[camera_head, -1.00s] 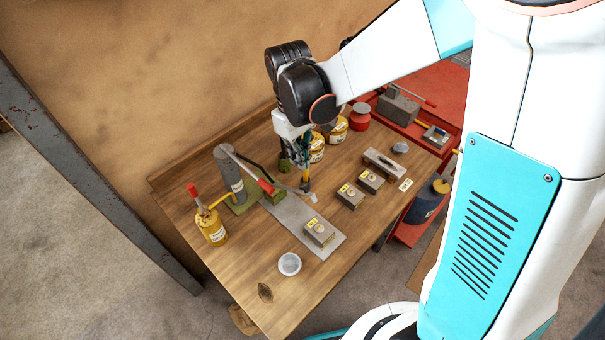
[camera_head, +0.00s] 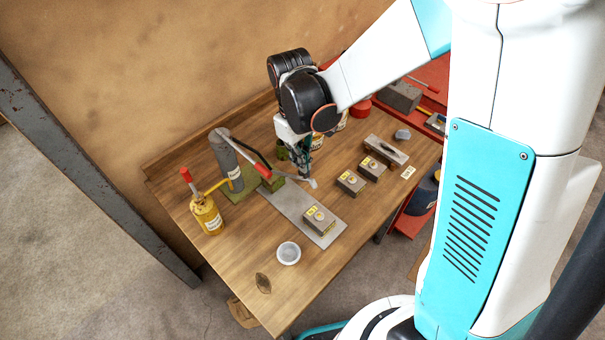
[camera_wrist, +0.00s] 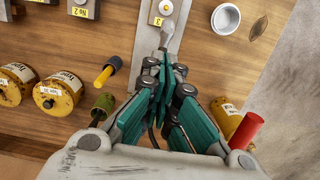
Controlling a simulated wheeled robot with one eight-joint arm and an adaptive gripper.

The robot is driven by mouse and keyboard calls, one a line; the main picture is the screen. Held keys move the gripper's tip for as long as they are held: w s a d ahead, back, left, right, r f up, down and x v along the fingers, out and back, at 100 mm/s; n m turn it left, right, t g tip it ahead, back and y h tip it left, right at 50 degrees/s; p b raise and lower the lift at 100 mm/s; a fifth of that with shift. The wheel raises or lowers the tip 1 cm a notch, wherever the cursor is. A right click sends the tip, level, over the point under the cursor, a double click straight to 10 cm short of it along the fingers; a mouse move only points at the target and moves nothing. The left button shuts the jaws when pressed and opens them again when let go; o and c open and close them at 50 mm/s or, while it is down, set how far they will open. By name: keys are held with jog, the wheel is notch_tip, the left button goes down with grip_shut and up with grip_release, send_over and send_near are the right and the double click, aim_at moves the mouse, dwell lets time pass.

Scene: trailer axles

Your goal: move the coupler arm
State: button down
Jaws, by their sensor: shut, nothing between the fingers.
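My gripper (camera_head: 303,174) points down over the workbench, above the inner end of a grey metal plate (camera_head: 327,236). In the wrist view my gripper (camera_wrist: 163,72) has its teal fingers together with nothing between them. A small pale metal arm end (camera_head: 313,184) shows just beside the fingertips; it also shows past them in the wrist view (camera_wrist: 165,38). I cannot tell whether the fingers touch it. A lever with a red handle (camera_head: 257,165) leans from a grey cylinder (camera_head: 226,161). I cannot tell which piece is the coupler arm; my fingers hide part of this area.
A box marked 3 (camera_head: 319,220) sits on the plate, with a white bowl (camera_head: 288,253) near it. Two similar boxes (camera_head: 350,183) stand right. A yellow oil can (camera_head: 206,215) stands left. A yellow-and-black tool (camera_wrist: 107,72) and yellow tins (camera_wrist: 57,97) are beside my gripper.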

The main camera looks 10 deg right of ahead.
jog(key=shift+f, duration=0.15)
notch_tip(320, 180, down, 4)
jog(key=b, duration=0.4)
jog(key=shift+f, duration=0.25)
jog(key=shift+w+a+r, duration=0.1)
dwell(0.3)
jog(key=shift+w+a+r, duration=0.25)
jog(key=shift+w+a, duration=0.15)
jog(key=shift+w, duration=0.2)
jog(key=shift+w+a+r, duration=0.2)
jog(key=shift+w+a, duration=0.2)
jog(key=shift+w, duration=0.2)
jog(key=shift+r, duration=0.1)
notch_tip(320, 180, up, 12)
jog(key=shift+w+a, duration=0.25)
jog(key=shift+w, duration=0.2)
